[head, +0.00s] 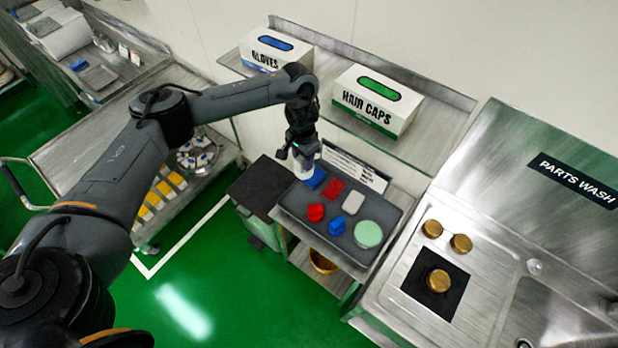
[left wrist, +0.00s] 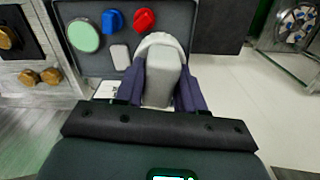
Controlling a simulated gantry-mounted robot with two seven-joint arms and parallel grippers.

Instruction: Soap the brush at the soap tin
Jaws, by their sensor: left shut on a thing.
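My left gripper (head: 302,150) is shut on a pale grey block-shaped brush with a white rounded end (left wrist: 160,62), clear between the dark blue fingers in the left wrist view. In the head view the gripper is over the far left part of the dark tray (head: 296,205), beside a blue block (head: 316,178). The round pale green soap tin (head: 368,234) lies at the tray's right front, apart from the brush; it also shows at the upper left of the left wrist view (left wrist: 83,35). My right gripper is not in view.
The tray also holds a red block (head: 333,190), a red piece (head: 315,212), a blue piece (head: 336,227) and a light grey block (head: 353,203). A shelf with glove (head: 275,48) and hair cap (head: 377,100) boxes is behind. A steel sink counter (head: 480,270) stands right.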

